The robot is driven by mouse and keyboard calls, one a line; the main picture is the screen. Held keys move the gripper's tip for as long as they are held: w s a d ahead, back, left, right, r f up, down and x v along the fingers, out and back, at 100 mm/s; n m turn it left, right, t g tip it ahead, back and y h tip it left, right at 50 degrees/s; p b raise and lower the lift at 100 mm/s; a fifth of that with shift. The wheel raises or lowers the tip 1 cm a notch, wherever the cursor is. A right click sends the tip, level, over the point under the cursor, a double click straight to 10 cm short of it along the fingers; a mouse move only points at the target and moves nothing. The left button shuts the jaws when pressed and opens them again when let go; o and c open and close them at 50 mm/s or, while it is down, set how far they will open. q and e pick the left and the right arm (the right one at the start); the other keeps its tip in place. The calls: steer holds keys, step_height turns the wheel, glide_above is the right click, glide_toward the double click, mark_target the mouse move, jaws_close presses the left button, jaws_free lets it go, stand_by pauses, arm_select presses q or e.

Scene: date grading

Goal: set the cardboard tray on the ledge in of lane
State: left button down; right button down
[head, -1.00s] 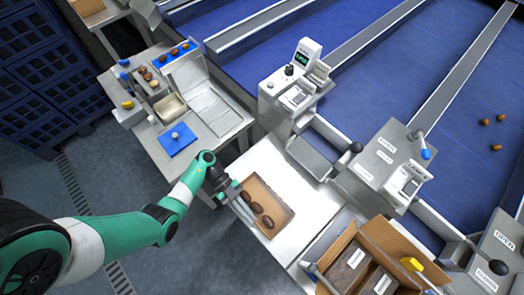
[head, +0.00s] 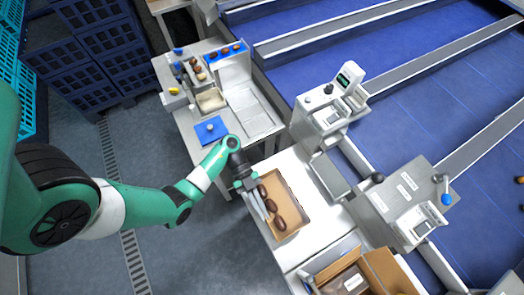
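The cardboard tray (head: 292,194) is a shallow brown box with three dark dates (head: 270,205) along its left side. It lies on or just above the white ledge (head: 318,222); I cannot tell whether it rests fully. My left gripper (head: 260,209) points down at the tray's left rim, its pale fingers close to or touching the wall. Whether the fingers are closed on the rim is not clear. My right gripper is not in view.
A side table (head: 180,122) with a blue plate (head: 211,130) and small bins stands behind. A machine with a screen (head: 323,112) and a lever box (head: 402,192) border the blue lanes. An open carton (head: 382,272) stands at the front right.

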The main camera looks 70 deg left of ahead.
arm_select(q)
steer(key=shift+r, duration=0.45)
